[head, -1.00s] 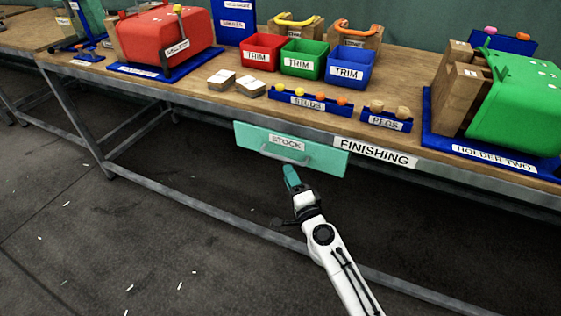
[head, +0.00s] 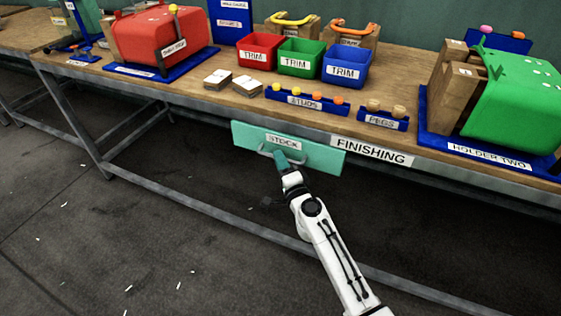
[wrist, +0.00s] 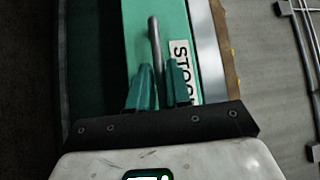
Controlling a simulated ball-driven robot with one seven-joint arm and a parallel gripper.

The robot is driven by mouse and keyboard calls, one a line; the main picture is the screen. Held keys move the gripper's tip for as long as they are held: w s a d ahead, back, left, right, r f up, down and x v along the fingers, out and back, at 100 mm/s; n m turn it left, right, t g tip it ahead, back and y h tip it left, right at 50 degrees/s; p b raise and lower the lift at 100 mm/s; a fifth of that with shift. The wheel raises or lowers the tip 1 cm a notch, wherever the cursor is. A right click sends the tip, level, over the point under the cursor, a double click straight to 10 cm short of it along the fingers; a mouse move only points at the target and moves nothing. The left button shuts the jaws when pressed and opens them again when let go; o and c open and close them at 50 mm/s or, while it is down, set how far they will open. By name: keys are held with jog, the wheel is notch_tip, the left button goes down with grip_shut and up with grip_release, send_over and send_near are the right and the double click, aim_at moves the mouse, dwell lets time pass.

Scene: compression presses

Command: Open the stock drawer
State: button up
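The stock drawer (head: 315,155) has a teal front with a STOCK label and hangs under the bench's front edge. Its front looks close to the bench edge. Its grey bar handle (head: 265,153) runs along the front below the label; it also shows in the wrist view as a bar handle (wrist: 154,45). My gripper (head: 279,155) is at the handle's middle.
The wooden bench (head: 190,92) carries red, green and blue trim bins (head: 350,65), a studs rack (head: 305,103), a pegs rack (head: 382,120) and a green press (head: 510,100). A metal rail (head: 200,205) runs low under the bench. The floor in front is open.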

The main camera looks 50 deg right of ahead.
grip_shut()
jog(key=s+a+p, duration=0.3)
jog(key=s+a, duration=0.1)
jog(key=a, duration=0.7)
jog(key=s+a+p, duration=0.3)
jog(key=s+a, duration=0.1)
jog(key=a, duration=0.8)
jog(key=shift+s+a, duration=0.3)
jog(key=shift+o, duration=2.1)
grip_release()
jog(key=v, duration=1)
jog(key=shift+s+a+b, duration=0.2)
jog(key=shift+s+b, duration=0.1)
jog(key=shift+s, duration=0.05)
